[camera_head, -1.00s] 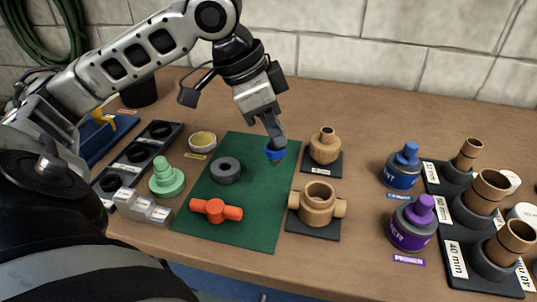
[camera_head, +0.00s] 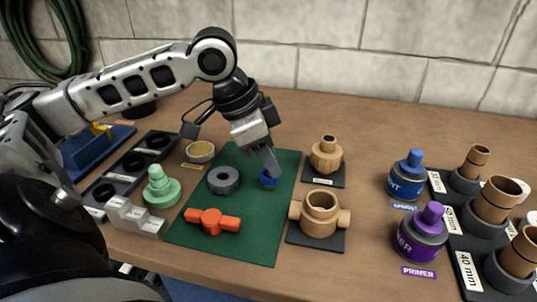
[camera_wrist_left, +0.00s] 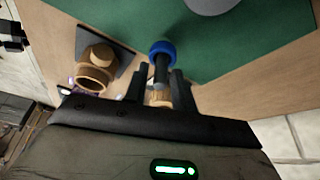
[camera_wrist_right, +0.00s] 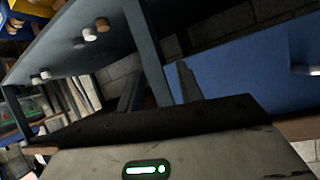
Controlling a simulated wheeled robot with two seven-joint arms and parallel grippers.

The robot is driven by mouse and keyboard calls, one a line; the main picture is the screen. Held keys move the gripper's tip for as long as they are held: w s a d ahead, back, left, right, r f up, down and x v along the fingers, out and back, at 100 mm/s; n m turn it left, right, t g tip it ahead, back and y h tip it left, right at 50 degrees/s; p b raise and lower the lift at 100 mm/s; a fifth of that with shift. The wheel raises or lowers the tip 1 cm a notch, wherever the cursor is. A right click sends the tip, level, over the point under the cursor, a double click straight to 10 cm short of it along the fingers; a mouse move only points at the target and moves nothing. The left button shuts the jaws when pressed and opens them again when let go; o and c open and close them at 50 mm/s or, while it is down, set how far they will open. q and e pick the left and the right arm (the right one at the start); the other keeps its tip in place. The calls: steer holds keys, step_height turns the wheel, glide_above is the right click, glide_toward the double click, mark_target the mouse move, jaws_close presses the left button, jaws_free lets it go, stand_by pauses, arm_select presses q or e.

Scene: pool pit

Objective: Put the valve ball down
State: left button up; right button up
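The small round blue piece that I take to be the valve ball (camera_head: 268,178) is at the tips of my left gripper (camera_head: 270,167), low at the right part of the green mat (camera_head: 245,237). In the left wrist view the blue piece (camera_wrist_left: 162,47) shows at the end of the dark fingers, over the mat's edge. The gripper looks shut on it; its underside is hidden, so I cannot tell whether it touches the mat. My right gripper (camera_wrist_right: 160,75) shows only in its own wrist view, with its fingers apart and empty, by a grey-blue frame below table height.
On the mat lie a grey ring (camera_head: 224,180) and an orange handle (camera_head: 213,221). Tan fittings stand right of it, a union (camera_head: 327,157) and a valve body (camera_head: 320,214). A green flanged piece (camera_head: 160,188) is left. Blue (camera_head: 406,175) and purple (camera_head: 421,232) cans stand farther right.

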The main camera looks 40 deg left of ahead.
arm_select(q)
steer(key=shift+o, duration=0.2)
steer(key=shift+r, duration=0.15)
steer(key=shift+a+r, duration=0.1)
steer(key=shift+r, duration=0.2)
steer(key=v, duration=1.1)
steer(key=shift+r+p, duration=0.25)
steer(key=shift+p, duration=0.2)
